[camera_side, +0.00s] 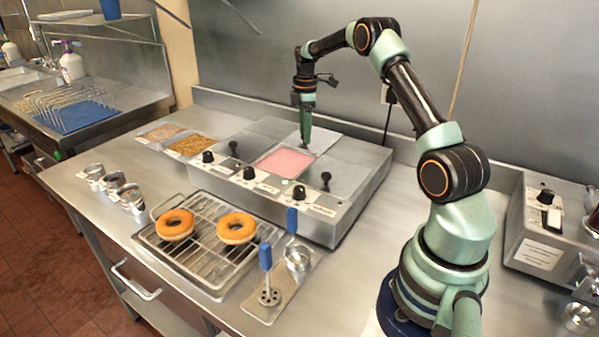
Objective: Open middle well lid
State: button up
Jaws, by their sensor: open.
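The glaze warmer (262,200) is a steel box with several wells in its top. Its middle well (284,162) is uncovered and shows smooth pink glaze. A pale flat panel (322,142), seemingly the middle lid, lies behind the pink well at the warmer's back edge. The wells on either side are covered, by a left lid (250,139) and a right lid (342,174), each with a black knob. My gripper (306,141) points down over the pale panel, behind the pink glaze. It is open, its green fingers looking close together from here. I cannot tell whether the fingertips touch the panel.
A wire rack on a tray (204,235) with two doughnuts stands in front of the warmer. Blue-handled tools (266,258) and a metal cup (298,256) are to its right. Small cups (113,182) stand at left, topping pans (189,145) behind. Another appliance (541,220) stands at right.

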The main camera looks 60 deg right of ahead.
notch_tip(320, 180, up, 12)
dwell(0.5)
jog(key=s+a+r+m+t, duration=0.15)
jog(key=a+r, duration=0.25)
jog(key=a, duration=0.5)
jog(key=s+a+r+m+t, duration=0.1)
jog(key=s+a+r+m, duration=0.2)
jog(key=a, duration=0.5)
jog(key=s+a+f+m+t, duration=0.1)
jog(key=s+a+f+m, duration=0.1)
jog(key=s+a, duration=0.4)
jog(key=s+a+f+m+t, duration=0.2)
jog(key=s+a, duration=0.4)
jog(key=a, duration=0.1)
jog(key=shift+a+f, duration=0.3)
jog(key=shift+f, duration=0.05)
jog(key=shift+m, duration=0.25)
